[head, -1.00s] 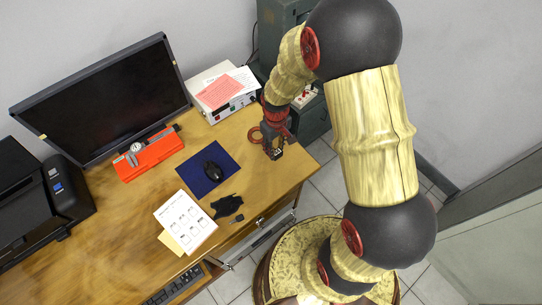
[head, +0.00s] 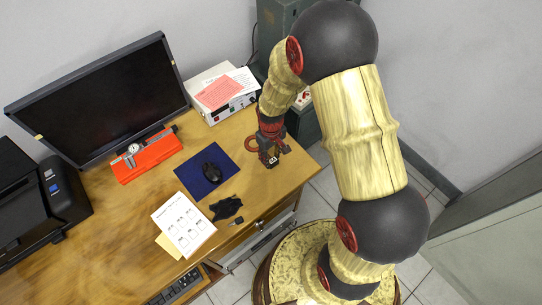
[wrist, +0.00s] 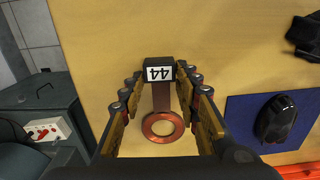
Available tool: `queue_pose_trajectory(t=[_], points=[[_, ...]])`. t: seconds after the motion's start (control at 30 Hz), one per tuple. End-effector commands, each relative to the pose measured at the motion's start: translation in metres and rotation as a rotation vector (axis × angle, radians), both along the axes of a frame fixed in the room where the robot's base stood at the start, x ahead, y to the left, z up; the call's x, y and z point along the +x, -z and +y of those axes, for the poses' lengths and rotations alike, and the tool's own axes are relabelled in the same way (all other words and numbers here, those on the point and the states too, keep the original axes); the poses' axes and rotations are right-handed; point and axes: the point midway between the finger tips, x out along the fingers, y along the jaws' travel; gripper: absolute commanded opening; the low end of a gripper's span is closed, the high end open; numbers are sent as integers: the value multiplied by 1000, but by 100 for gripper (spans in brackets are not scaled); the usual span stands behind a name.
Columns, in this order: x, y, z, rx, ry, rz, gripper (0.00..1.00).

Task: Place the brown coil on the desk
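The brown coil (wrist: 163,127) is a flat copper-coloured ring on a brown stem, with a black end block marked 44. In the wrist view it lies between the two fingers of my gripper (wrist: 160,72), which close on the block's two sides. In the head view my gripper (head: 271,157) points down over the right end of the wooden desk (head: 283,180). The coil's ring (head: 250,144) sticks out to its left. The coil is at or just above the desk top; I cannot tell whether it touches.
A blue mat (head: 190,183) with a black mouse (head: 212,172) lies left of my gripper. A white instrument box (head: 217,112) stands behind. A black crumpled item (head: 226,208) and paper sheets (head: 184,224) lie nearer the front. The desk's right edge is close.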

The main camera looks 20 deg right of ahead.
Motion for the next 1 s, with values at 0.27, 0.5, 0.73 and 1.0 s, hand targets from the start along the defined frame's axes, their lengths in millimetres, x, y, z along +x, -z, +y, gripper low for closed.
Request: queue_pose_trajectory(t=[0.27,0.5,0.73,1.0], points=[[0,0,0,0,0,0,48],[0,-1,0,0,0,0,48],[1,-25,0,0,0,-3,48],[1,-82,0,0,0,-3,48]])
